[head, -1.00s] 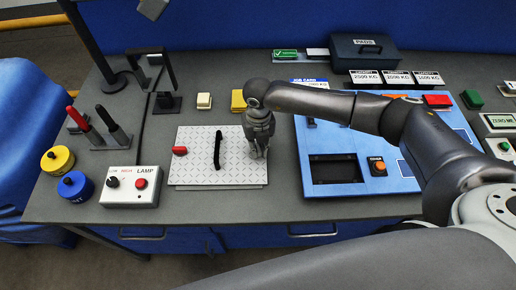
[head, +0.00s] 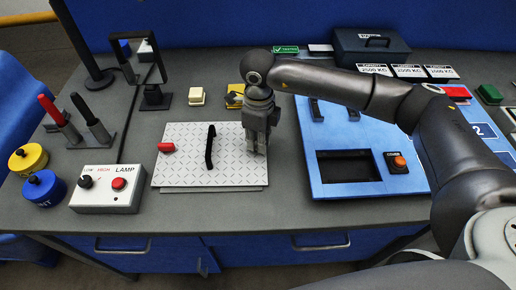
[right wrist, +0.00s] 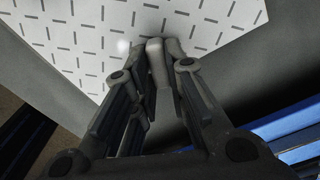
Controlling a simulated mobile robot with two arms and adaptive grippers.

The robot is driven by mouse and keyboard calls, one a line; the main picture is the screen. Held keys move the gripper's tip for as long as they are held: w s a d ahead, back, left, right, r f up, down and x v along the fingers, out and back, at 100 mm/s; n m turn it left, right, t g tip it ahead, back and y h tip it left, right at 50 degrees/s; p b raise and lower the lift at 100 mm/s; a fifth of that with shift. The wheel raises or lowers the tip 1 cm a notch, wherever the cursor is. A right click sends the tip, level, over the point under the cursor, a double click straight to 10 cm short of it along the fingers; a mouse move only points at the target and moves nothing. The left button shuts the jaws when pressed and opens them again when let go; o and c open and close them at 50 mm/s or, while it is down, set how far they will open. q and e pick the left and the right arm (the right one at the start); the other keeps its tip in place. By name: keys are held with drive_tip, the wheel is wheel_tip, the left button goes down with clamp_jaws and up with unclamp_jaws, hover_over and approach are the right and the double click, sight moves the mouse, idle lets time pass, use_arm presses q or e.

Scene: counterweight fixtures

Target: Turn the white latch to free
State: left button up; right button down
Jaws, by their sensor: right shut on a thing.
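My right gripper (head: 258,148) points down at the right edge of the white patterned plate (head: 185,175). In the right wrist view its fingertips (right wrist: 160,50) are close together around a pale grey-white piece (right wrist: 155,47) beside the plate's edge. This piece appears to be the white latch; the fingers hide most of it, and its turn angle cannot be told. In the head view the gripper covers the latch. The plate carries a black handle (head: 210,148) at its middle and a red latch (head: 166,147) at its left. My left gripper is not in view.
A lamp box (head: 108,190) stands left of the plate, with yellow (head: 27,158) and blue (head: 44,187) weights beyond. A blue panel (head: 330,125) with a dark recess lies to the right. Yellow and cream blocks sit behind the plate.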

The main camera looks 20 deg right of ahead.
drive_tip(key=n+b, duration=0.2)
drive_tip(key=b, duration=0.1)
drive_tip(key=shift+w+f+n, duration=0.1)
drive_tip(key=shift+f+n, duration=0.1)
drive_tip(key=shift+n, duration=0.2)
drive_tip(key=shift+r+n+b, duration=0.15)
drive_tip(key=shift+n+b, duration=0.5)
drive_tip(key=shift+n, duration=0.05)
drive_tip(key=c, duration=1.4)
unclamp_jaws()
drive_tip(key=shift+c, duration=0.2)
drive_tip(key=shift+r, duration=0.1)
